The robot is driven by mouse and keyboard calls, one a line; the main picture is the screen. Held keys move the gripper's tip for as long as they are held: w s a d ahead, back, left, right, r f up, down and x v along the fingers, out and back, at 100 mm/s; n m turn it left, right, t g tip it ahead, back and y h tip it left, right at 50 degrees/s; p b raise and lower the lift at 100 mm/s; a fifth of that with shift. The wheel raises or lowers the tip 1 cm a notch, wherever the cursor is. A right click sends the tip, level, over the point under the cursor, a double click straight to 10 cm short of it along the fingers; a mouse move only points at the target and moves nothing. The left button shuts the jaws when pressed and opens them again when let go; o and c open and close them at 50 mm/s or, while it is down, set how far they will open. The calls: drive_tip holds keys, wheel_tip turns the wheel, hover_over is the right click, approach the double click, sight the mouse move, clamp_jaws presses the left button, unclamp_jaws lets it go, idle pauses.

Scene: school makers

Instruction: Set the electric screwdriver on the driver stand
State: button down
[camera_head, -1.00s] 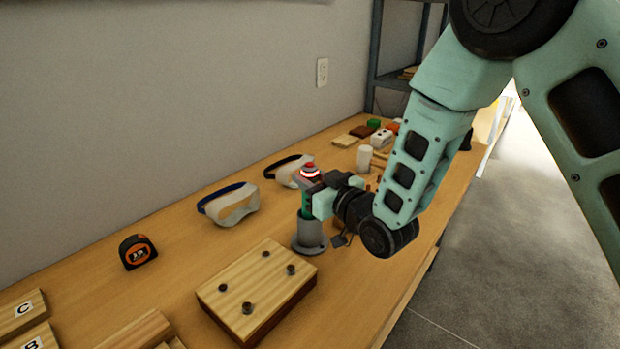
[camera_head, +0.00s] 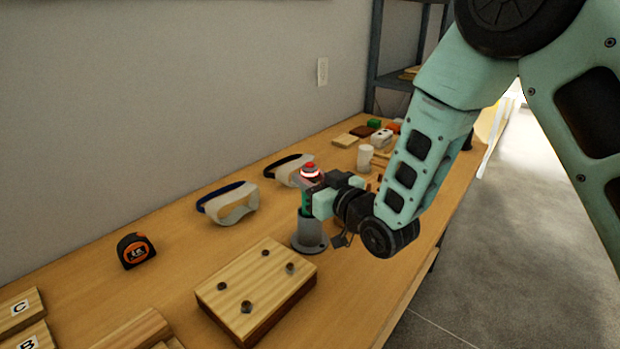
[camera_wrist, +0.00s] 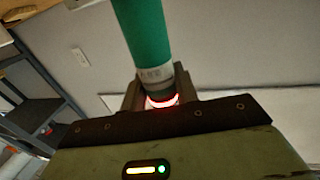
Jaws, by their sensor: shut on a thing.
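The electric screwdriver (camera_head: 306,202) is upright, with a green body and a glowing red ring near its top. It also shows in the wrist view as a green cylinder (camera_wrist: 145,35) with the red glow between the jaws. My gripper (camera_head: 314,186) is shut on the upper part of the screwdriver. The grey driver stand (camera_head: 310,234), a cup on a round base, is directly below. The screwdriver's lower end meets or enters the cup's top; I cannot tell how deep it sits.
A wooden block with several bolts (camera_head: 257,285) lies in front of the stand. Safety goggles (camera_head: 230,203) and a second pair (camera_head: 288,168) lie behind. A tape measure (camera_head: 135,250) is at left. A white cylinder (camera_head: 364,157) and small blocks stand farther back. Bare table lies left of the stand.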

drive_tip(key=shift+f, duration=0.25)
drive_tip(key=c, duration=1.3)
unclamp_jaws()
drive_tip(key=shift+c, duration=0.2)
drive_tip(key=shift+b, duration=0.3)
drive_tip(key=v, duration=0.8)
drive_tip(key=shift+s+d, duration=0.15)
drive_tip(key=shift+s, duration=0.05)
drive_tip(key=s+p, duration=0.1)
drive_tip(key=p, duration=0.3)
drive_tip(key=shift+d+p, duration=0.35)
drive_tip(key=shift+p, duration=0.05)
drive_tip(key=shift+s+d+p, duration=0.2)
drive_tip(key=shift+s+p, duration=0.15)
drive_tip(key=shift+p, duration=0.6)
